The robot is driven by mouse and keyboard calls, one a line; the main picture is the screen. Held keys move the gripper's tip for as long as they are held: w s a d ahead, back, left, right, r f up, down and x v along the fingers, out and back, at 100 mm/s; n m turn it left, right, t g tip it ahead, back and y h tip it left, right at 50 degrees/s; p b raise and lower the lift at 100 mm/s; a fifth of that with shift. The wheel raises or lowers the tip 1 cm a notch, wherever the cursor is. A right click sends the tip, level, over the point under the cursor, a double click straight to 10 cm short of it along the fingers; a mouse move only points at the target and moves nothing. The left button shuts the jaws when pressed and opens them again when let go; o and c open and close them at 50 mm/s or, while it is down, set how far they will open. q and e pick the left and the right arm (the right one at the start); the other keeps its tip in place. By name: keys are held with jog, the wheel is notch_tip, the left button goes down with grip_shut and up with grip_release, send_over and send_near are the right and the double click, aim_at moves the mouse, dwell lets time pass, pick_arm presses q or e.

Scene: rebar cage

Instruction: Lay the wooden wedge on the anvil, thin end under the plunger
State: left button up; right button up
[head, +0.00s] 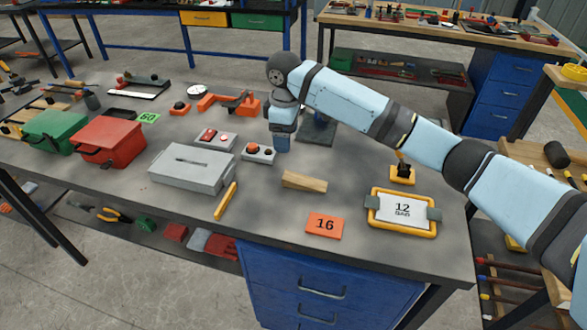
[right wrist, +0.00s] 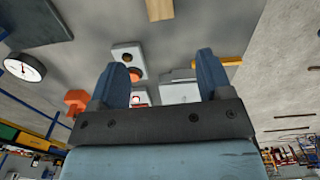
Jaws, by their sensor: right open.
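The wooden wedge (head: 304,181) lies flat on the grey workbench, right of the grey metal box. Part of a pale wooden piece, likely the wedge (right wrist: 158,8), shows at the top edge of the right wrist view. My right gripper (head: 283,143) points down above the bench, behind and left of the wedge, apart from it. In the right wrist view its two blue fingers (right wrist: 157,80) are spread with nothing between them. A dark plate (head: 318,132) stands behind my right arm, which hides part of it. I cannot clearly make out the anvil or plunger. My left gripper is out of view.
Near my right gripper are a button box (head: 259,152), the grey metal box (head: 192,166) and an orange tool (head: 230,102). Bench surface around the wedge is clear.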

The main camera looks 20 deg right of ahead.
send_over(285, 174)
jog(key=f, duration=0.8)
jog(key=shift+s+d, duration=0.15)
jog(key=shift+d, duration=0.05)
jog(key=shift+f, duration=0.55)
jog(key=f, duration=0.4)
jog(key=shift+a+f, duration=0.25)
jog(key=shift+f, duration=0.05)
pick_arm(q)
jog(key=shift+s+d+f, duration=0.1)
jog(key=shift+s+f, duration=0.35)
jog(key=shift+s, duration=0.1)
pick_arm(e)
jog(key=c, duration=1)
